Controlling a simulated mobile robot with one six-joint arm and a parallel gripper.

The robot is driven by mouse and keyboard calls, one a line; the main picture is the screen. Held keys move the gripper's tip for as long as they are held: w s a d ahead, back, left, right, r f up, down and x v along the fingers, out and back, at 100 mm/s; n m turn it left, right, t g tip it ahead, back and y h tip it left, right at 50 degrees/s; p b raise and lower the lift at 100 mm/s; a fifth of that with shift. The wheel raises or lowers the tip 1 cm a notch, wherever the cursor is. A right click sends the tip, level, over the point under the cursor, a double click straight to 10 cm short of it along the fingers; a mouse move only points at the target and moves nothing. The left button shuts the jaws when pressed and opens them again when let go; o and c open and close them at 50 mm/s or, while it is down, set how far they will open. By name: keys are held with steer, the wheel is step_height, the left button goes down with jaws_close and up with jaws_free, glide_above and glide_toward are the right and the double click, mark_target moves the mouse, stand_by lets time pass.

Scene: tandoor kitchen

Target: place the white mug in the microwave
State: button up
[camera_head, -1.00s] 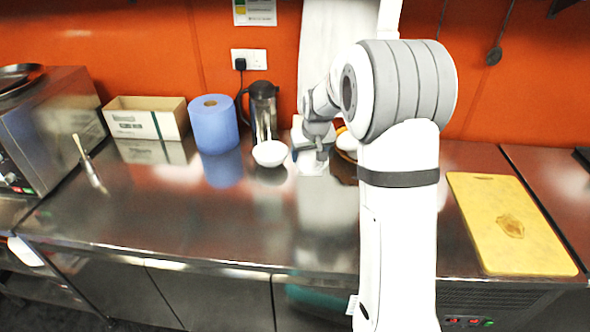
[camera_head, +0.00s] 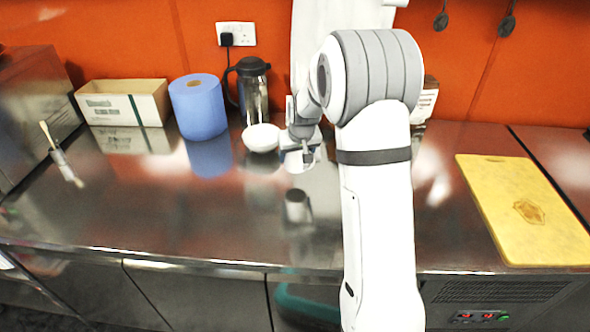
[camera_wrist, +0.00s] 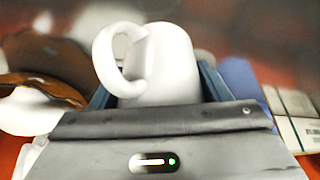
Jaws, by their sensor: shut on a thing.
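The white mug (camera_wrist: 165,65) fills the middle of the wrist view, with its handle to the left. My gripper (camera_wrist: 155,92) is shut on it, with blue finger parts on both sides of the mug. In the head view my gripper (camera_head: 302,142) is over the back of the steel counter, and part of the white mug (camera_head: 298,161) shows below it. My arm covers the area behind and to the right. I cannot make out a microwave in any view.
A white bowl (camera_head: 262,138) sits close left of my gripper. Behind stand a steel jug (camera_head: 252,92), a blue paper roll (camera_head: 198,107) and a carton (camera_head: 122,102). A brush (camera_head: 62,158) is at left, a yellow board (camera_head: 525,210) at right.

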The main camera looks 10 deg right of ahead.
mark_target(298, 169)
steer(key=shift+d+f+p, duration=0.2)
steer(key=shift+f+p, duration=0.2)
steer(key=shift+f, duration=2.65)
steer(key=shift+f, duration=0.1)
steer(key=o, duration=0.9)
steer(key=shift+f, duration=0.15)
steer(key=o, duration=0.5)
